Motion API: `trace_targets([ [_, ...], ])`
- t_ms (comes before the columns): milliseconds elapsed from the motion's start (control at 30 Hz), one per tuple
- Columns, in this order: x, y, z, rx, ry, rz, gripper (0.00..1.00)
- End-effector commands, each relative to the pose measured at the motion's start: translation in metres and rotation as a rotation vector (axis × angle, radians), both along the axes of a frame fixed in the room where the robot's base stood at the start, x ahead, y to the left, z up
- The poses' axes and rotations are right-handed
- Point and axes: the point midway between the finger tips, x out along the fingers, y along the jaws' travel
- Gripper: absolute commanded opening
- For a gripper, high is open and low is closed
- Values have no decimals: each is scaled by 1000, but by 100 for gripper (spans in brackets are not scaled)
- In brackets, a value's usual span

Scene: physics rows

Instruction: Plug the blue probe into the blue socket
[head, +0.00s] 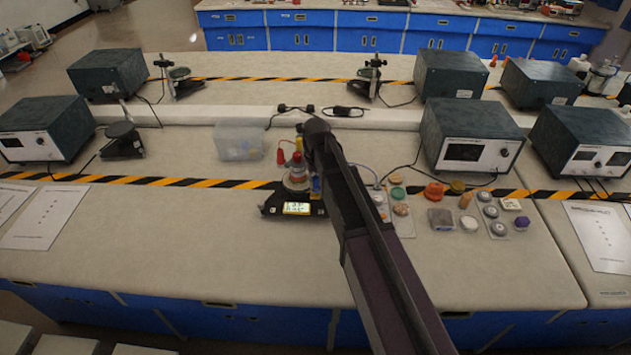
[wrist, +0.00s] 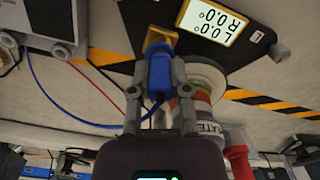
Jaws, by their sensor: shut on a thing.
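My gripper (wrist: 160,92) is shut on the blue probe (wrist: 159,72), with one grey finger on each side of its body. A brass-yellow piece (wrist: 160,39) shows at the probe's far end, over the black base of the display device (wrist: 118,70). I cannot tell whether it is the probe's tip or part of a socket. I cannot make out the blue socket. In the head view my arm hides much of my gripper; a bit of the blue probe (head: 316,186) shows beside the device (head: 297,208).
A ringed round column (wrist: 203,85) stands close beside my right finger in the wrist view. A red probe (wrist: 238,160) is near it. Blue and red leads run from a grey box (wrist: 68,35). A clear bin (head: 240,141) and several small parts flank the device.

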Motion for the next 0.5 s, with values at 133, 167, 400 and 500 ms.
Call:
trace_targets([
  [133, 0, 0, -2, 0, 0, 0, 0],
  [167, 0, 0, -2, 0, 0, 0, 0],
  [400, 0, 0, -4, 0, 0, 0, 0],
  [500, 0, 0, -5, 0, 0, 0, 0],
])
